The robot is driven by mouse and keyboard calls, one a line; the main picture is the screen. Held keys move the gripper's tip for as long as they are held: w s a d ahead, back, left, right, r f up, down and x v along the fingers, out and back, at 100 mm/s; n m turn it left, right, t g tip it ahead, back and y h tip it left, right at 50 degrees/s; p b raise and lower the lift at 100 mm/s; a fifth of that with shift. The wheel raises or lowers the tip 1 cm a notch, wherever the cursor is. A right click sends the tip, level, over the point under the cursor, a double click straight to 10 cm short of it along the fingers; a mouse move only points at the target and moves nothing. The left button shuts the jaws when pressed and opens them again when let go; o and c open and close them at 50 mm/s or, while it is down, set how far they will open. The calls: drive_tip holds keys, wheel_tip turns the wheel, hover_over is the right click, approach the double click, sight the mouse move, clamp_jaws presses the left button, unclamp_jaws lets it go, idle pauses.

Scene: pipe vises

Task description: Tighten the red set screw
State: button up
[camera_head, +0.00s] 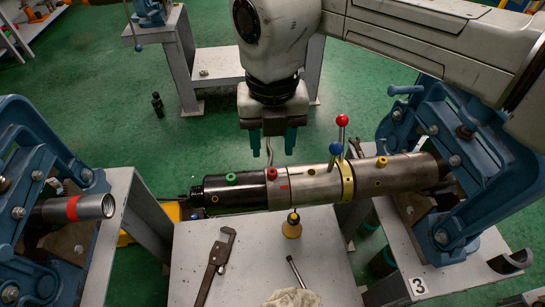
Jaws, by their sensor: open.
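The red set screw (272,173) sits on top of the horizontal pipe assembly (318,187), near where its black section meets the silver section. A thin bent metal piece (269,152) rises just above the red screw; I cannot tell whether it touches it. My gripper (273,150) points down above the red screw, with its two teal fingers spread apart on either side of the bent piece. The fingers appear clear of the pipe, and nothing appears clamped between them.
A green screw (231,178) is left of the red one; a yellow screw (381,162) is right. Blue-ball (336,148) and red-ball (342,120) levers rise from the pipe. A blue vise (455,165) grips its right end. A wrench (216,262) lies on the grey table below.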

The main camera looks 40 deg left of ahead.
drive_tip(key=shift+r, duration=2.1)
